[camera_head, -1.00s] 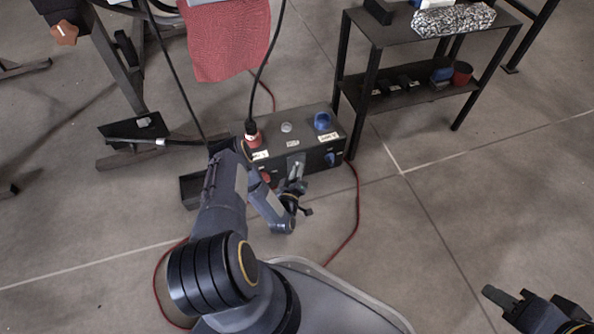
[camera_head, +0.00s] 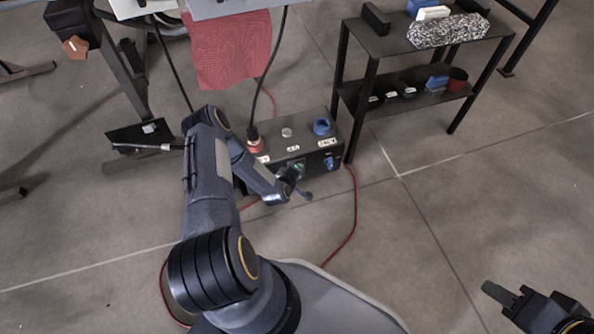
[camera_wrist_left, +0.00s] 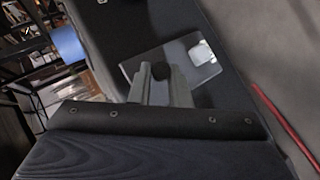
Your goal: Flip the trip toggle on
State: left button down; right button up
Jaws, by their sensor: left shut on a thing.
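The dark control box (camera_head: 298,150) stands on the floor beyond my left arm. My left gripper (camera_head: 291,174) is at its front face. In the left wrist view, my left gripper's pale fingers (camera_wrist_left: 156,85) are shut on a small dark round knob (camera_wrist_left: 160,70), which appears to be the trip toggle. A shiny metal plate with a white square (camera_wrist_left: 200,52) lies just beyond it on the box. The toggle's lever is mostly hidden by the fingers, so its tilt is unclear. My right gripper (camera_head: 500,295) is at the lower right, away from the box; its jaw opening is unclear.
A red plug (camera_head: 254,144) with a black cable and a blue socket (camera_head: 322,127) sit on the box top. A blue knob (camera_head: 330,163) is on its front. A red cable (camera_head: 352,215) runs along the floor. A black shelf (camera_head: 420,95) stands behind right.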

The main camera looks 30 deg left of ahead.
pick_arm(q)
jog(key=shift+r+g+h, duration=0.2)
jog(key=shift+g+h, duration=0.3)
jog(key=shift+n, duration=0.3)
jog(key=c, duration=1.6)
grip_release()
jog(key=shift+c, duration=0.2)
jog(key=p+v, duration=0.3)
jog(key=v, duration=0.4)
jog(key=shift+s+r, duration=0.2)
jog(key=shift+r, duration=0.1)
jog(key=shift+r, duration=0.1)
